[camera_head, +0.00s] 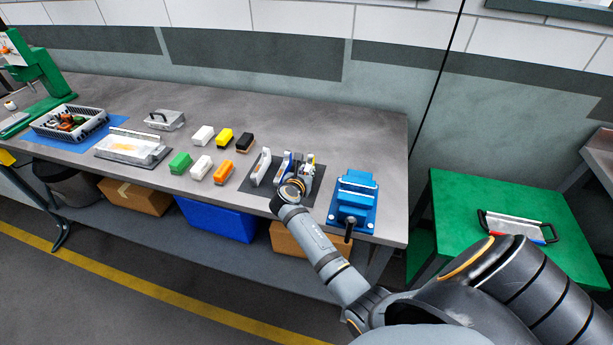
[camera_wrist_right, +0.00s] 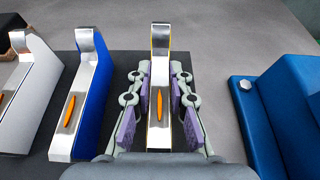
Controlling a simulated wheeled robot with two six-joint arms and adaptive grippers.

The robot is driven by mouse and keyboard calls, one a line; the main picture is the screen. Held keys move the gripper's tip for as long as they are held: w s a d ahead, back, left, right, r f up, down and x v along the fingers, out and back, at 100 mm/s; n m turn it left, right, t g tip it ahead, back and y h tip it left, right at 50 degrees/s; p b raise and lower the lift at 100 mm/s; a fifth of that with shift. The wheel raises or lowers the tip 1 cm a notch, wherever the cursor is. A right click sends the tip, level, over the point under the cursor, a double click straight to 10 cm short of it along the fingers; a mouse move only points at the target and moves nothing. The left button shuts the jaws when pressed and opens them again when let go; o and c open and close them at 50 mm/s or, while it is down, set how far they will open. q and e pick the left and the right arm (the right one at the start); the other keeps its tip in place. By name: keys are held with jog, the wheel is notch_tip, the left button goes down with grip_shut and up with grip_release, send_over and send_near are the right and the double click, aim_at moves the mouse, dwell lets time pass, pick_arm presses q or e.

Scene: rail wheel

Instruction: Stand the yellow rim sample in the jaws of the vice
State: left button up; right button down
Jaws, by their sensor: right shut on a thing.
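The yellow rim sample (camera_head: 310,159) stands at the right end of a row of rim samples on a dark mat (camera_head: 309,194). In the right wrist view the sample (camera_wrist_right: 159,75) is upright, with a bright metal face, an orange mark and thin yellow edges. My right gripper (camera_wrist_right: 160,92) has its purple pads on both sides of the sample and is shut on it. I cannot tell whether its foot is clear of the mat. The blue vice (camera_head: 356,200) stands just right of the mat; its side also shows in the wrist view (camera_wrist_right: 285,110). My left gripper is not in view.
A white rim sample (camera_head: 262,170) and a blue one (camera_wrist_right: 85,95) stand left of the held sample, the blue one close by. Several coloured blocks (camera_head: 202,165) lie further left. A green table (camera_head: 500,205) with a metal-faced tool stands right.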

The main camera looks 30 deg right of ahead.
jog(key=shift+f, duration=0.1)
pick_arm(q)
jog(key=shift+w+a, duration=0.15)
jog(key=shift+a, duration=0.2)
pick_arm(e)
jog(key=shift+s, duration=0.1)
notch_tip(320, 180, up, 3)
jog(key=shift+d+r, duration=0.1)
jog(key=shift+r, duration=0.05)
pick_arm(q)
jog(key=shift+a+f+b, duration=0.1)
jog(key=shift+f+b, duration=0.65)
pick_arm(e)
jog(key=s+d+r, duration=0.2)
jog(key=s+r, duration=0.7)
jog(key=s, duration=0.4)
jog(key=shift+s+d+r, duration=0.2)
jog(key=shift+s+r, duration=0.05)
jog(key=shift+r, duration=0.15)
